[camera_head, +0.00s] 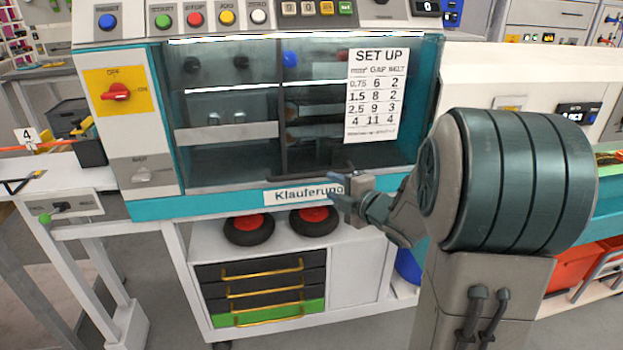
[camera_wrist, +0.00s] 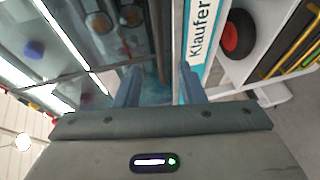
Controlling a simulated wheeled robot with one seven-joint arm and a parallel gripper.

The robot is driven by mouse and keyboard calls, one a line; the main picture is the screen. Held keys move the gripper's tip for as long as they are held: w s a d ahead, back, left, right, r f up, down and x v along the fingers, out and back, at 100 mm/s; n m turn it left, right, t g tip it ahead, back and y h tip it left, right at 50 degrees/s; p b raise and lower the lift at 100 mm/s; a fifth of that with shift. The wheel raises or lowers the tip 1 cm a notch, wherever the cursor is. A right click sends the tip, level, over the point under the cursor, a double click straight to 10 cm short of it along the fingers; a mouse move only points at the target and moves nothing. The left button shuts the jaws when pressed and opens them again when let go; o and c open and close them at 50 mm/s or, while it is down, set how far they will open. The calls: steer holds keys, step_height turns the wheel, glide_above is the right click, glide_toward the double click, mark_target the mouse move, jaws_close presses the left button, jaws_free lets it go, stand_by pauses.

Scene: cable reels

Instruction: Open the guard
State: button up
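The guard (camera_head: 225,105) is a clear panel across the front of the teal and white machine. It looks shut, with its lower edge down on the teal sill. A dark handle bar (camera_head: 300,178) runs along its lower edge, above the "Klauferung" label. My gripper (camera_head: 347,195) is at the right end of this bar. In the wrist view my gripper (camera_wrist: 160,83) is open, its two fingers apart. The dark bar (camera_wrist: 161,40) shows ahead, in line with the gap between them. I cannot tell whether either finger touches it.
A "SET UP" sheet (camera_head: 376,95) is on the guard's right side. A red switch (camera_head: 117,92) sits on a yellow plate at left, and several buttons line the top. Below, two black and red reels (camera_head: 315,221) stand on a white cabinet with drawers (camera_head: 262,290).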

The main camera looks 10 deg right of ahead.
mark_target(313, 176)
steer(key=x, duration=1)
steer(key=shift+w+a+f, duration=0.1)
steer(key=shift+w, duration=0.15)
jaws_close()
